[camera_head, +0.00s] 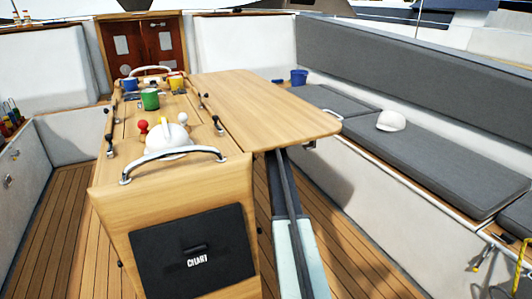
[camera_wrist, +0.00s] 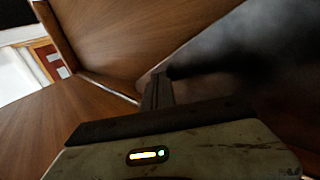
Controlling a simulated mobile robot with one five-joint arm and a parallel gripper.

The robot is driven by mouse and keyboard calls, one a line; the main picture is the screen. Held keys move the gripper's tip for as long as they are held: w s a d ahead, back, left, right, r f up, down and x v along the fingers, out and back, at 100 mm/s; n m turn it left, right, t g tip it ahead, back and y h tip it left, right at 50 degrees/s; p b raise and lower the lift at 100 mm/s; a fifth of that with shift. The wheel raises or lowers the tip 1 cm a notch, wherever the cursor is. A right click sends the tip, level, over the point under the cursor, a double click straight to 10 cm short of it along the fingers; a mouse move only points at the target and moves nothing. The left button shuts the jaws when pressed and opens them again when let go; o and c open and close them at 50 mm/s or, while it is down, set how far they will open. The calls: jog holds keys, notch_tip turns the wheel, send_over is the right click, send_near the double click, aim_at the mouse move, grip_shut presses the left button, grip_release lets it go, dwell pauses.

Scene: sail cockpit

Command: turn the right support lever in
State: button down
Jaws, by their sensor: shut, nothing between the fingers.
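The table's right leaf (camera_head: 262,105) is raised and level in the head view. My arm reaches forward under it, so my gripper is hidden there. In the wrist view my gripper (camera_wrist: 158,82) is shut and empty, its fingers pointing at dark wooden panels (camera_wrist: 150,35), apparently the table's underside and side. A thin pale strip (camera_wrist: 108,88) runs along a seam just left of the fingertips. I cannot clearly make out the right support lever in either view; the leaf or the dark shadow right of the fingers may hide it.
The table top holds a white kettle-like object (camera_head: 168,143), a green mug (camera_head: 150,99) and metal rails (camera_head: 172,162). A bench with grey cushions (camera_head: 425,150) runs along the right, bearing a white cap (camera_head: 391,120) and a blue cup (camera_head: 299,77). Open floor (camera_head: 345,255) lies between bench and table.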

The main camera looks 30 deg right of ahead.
jog(key=shift+a, duration=0.2)
dwell(0.3)
jog(key=shift+d, duration=0.1)
jog(key=v, duration=0.8)
jog(key=shift+w+f, duration=0.1)
